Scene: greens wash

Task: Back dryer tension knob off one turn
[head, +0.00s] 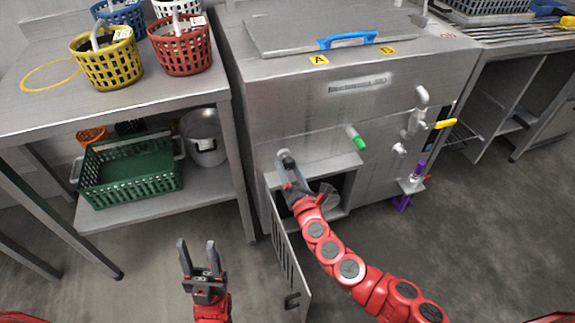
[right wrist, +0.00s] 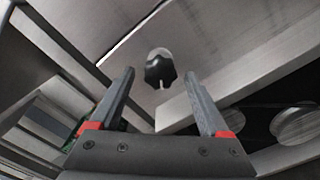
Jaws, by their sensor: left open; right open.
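A black lobed knob (right wrist: 160,72) on a pale round stem stands out from a steel panel in the right wrist view. It lies ahead of my right gripper (right wrist: 158,85), between and beyond the line of the two fingertips, with no visible contact. My right gripper is open and empty. My left gripper (head: 198,252) is open and empty, fingers upward, over the floor in front of the shelf table.
A slotted door (head: 288,262) hangs open below my right arm. A green-handled valve (head: 357,138), a yellow lever (head: 445,123) and a purple handle (head: 419,168) stick out farther right. A steel table (head: 125,90) holding baskets stands left, with a green crate (head: 130,172) below.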

